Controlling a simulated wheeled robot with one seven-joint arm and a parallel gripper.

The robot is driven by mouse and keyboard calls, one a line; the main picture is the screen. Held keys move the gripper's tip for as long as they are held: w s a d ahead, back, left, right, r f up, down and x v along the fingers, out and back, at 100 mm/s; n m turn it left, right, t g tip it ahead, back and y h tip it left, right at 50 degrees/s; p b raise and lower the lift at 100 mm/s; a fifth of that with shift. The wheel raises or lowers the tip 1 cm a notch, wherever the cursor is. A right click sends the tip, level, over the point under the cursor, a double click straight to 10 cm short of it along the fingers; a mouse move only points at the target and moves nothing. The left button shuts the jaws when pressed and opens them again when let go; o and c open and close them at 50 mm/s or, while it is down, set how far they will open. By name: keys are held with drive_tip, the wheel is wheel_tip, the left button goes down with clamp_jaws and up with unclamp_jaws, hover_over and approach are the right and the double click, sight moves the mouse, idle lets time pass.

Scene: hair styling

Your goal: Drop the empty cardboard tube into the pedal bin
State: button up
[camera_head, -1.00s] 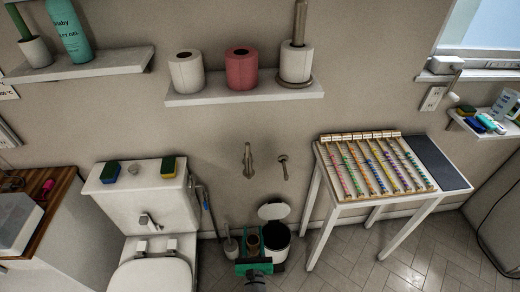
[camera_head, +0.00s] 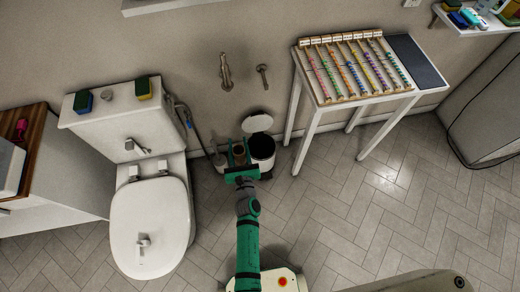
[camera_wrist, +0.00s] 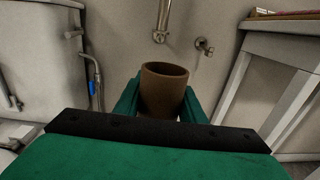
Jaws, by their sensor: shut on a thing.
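The empty cardboard tube (camera_wrist: 163,92) is brown and open at the top. It stands upright between the green fingers of my gripper (camera_wrist: 158,104), which is shut on it. In the head view the tube (camera_head: 238,152) shows small, in my gripper (camera_head: 239,158), just left of the pedal bin. The pedal bin (camera_head: 262,150) is white with a dark opening, and its round lid (camera_head: 257,123) is raised at the back. The bin is not visible in the wrist view.
A toilet (camera_head: 150,215) stands left of my gripper, with a toilet brush (camera_head: 219,160) between. A white table (camera_head: 310,130) with rows of coloured rods stands right of the bin. Wall pipes (camera_head: 226,72) are above. The tiled floor (camera_head: 350,210) at front right is clear.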

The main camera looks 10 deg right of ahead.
sight(241, 164)
drive_tip(key=s+f, duration=0.1)
drive_tip(key=f, duration=0.1)
drive_tip(key=s+f, duration=0.3)
drive_tip(key=f, duration=0.1)
drive_tip(key=shift+s+d, duration=0.1)
drive_tip(key=shift+s, duration=0.2)
drive_tip(key=shift+s+f, duration=0.2)
drive_tip(key=shift+s, duration=0.05)
